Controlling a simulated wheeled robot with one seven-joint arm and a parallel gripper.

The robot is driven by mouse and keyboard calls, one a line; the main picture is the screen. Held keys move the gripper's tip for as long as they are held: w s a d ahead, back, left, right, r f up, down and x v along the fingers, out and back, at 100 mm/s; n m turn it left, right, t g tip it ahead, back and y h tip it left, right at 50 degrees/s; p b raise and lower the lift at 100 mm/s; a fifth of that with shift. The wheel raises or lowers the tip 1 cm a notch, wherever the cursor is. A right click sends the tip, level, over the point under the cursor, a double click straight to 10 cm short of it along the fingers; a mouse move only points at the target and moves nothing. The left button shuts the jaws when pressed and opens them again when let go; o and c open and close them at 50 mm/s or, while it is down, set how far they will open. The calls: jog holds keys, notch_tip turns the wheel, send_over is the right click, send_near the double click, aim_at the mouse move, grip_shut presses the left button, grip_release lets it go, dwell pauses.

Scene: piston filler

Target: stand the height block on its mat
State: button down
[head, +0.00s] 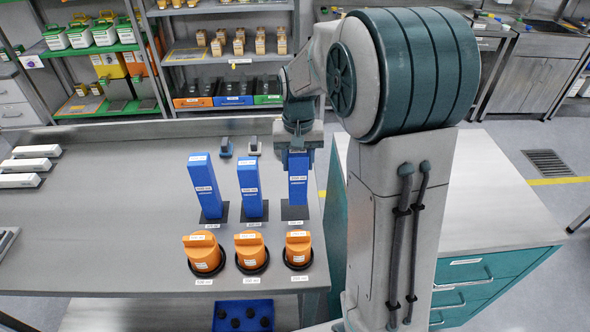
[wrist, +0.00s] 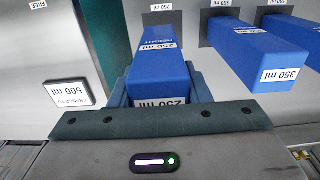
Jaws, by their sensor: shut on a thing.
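My gripper (head: 298,150) is shut on the top of a blue height block (head: 298,182), the rightmost of three on the bench. In the wrist view the block (wrist: 163,58) sits between my fingers (wrist: 160,88) and its end label reads 250 ml. The block is upright over a dark square mat (head: 294,214), which has a 250 ml label in front of it. I cannot tell whether the block's foot touches the mat or hangs slightly above it. The mat is partly hidden by the block.
Two other blue blocks (head: 206,186) (head: 250,187) stand on mats to the left, close by. Orange round parts (head: 248,254) sit in front.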

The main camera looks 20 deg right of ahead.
jog(key=shift+w+a+f, duration=0.25)
jog(key=shift+a+f, duration=0.05)
jog(key=shift+f, duration=0.2)
jog(key=shift+f+p, duration=0.35)
jog(key=shift+f, duration=1.4)
jog(key=shift+f, duration=0.1)
jog(key=shift+f, duration=0.15)
jog(key=c, duration=0.8)
grip_release()
jog(key=shift+o, duration=0.2)
